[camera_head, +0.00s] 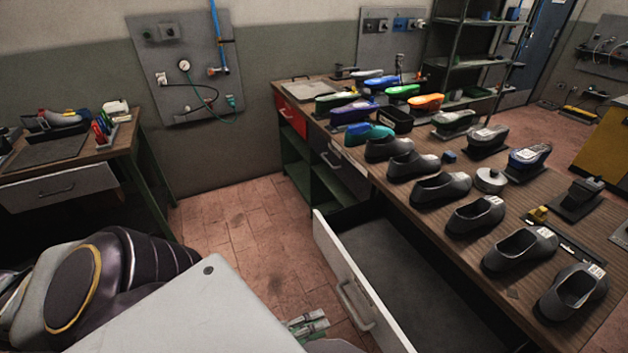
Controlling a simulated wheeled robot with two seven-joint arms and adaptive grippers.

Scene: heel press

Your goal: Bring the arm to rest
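My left arm fills the lower left of the head view, with a dark joint and a light grey link. The tips of my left gripper (308,324) show just past the link's edge, low in the middle of the view, over the floor. Most of this gripper is hidden behind the link, and I cannot tell whether its fingers are apart or together. No object shows at the tips. They are left of the open drawer (345,285) and apart from the workbench top. My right gripper is not in view.
The long workbench (538,196) carries a row of dark shoes (441,188), coloured shoe forms (370,131) and a round metal tin (490,180). Its drawer juts out over the floor. A side table (84,152) stands at left. Tiled floor (232,222) between them is clear.

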